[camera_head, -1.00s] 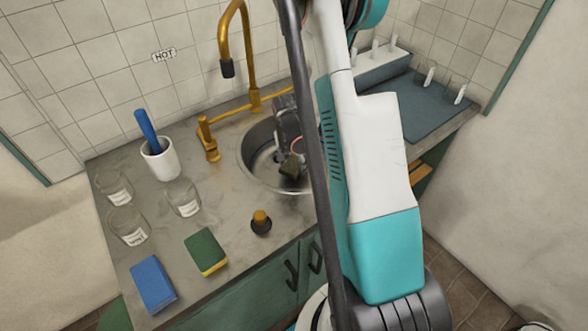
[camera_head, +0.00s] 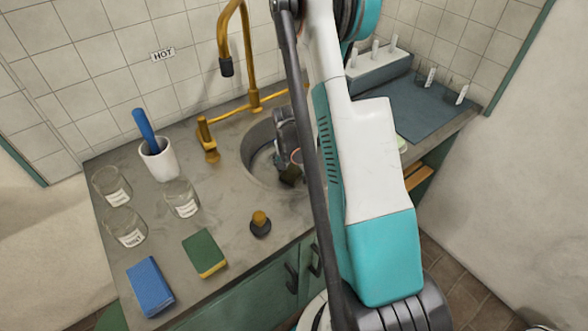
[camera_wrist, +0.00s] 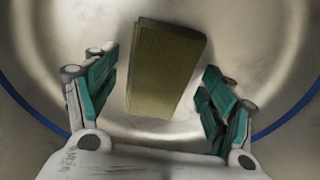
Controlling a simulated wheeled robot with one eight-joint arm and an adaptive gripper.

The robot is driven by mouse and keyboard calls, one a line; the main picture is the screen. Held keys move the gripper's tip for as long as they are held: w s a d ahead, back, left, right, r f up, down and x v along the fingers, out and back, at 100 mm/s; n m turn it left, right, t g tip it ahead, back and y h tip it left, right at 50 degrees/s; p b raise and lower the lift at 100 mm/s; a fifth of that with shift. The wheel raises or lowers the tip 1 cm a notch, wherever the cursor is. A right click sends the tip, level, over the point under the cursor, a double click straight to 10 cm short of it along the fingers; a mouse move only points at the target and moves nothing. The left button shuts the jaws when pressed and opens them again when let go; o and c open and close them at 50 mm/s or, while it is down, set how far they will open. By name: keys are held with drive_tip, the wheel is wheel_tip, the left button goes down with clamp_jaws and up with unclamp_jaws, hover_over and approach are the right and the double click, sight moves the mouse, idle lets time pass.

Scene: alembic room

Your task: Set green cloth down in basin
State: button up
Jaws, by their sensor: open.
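The green cloth (camera_wrist: 165,67), an olive-green, block-like piece, lies inside the round metal basin (camera_wrist: 50,70) in the wrist view. My gripper (camera_wrist: 163,92) is open, with one finger on each side of the cloth and a visible gap to each. In the head view my gripper (camera_head: 288,150) reaches down into the basin (camera_head: 256,143), and the cloth (camera_head: 290,175) shows as a small dark patch below it. My arm hides the basin's right side. Whether the cloth rests flat on the basin floor is hard to tell.
A brass tap (camera_head: 226,45) arches behind the basin. A dark stopper with a brass knob (camera_head: 260,224), a green-and-yellow sponge (camera_head: 204,253), a blue sponge (camera_head: 150,286), several glass jars (camera_head: 182,198) and a white cup (camera_head: 158,160) stand left or in front.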

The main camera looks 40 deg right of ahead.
sight(291, 173)
wheel_tip(291, 173, up, 12)
drive_tip(key=a+p, duration=0.1)
drive_tip(key=p, duration=0.3)
drive_tip(key=shift+s+a+p, duration=0.25)
drive_tip(key=shift+a+p, duration=0.1)
drive_tip(key=shift+p, duration=0.05)
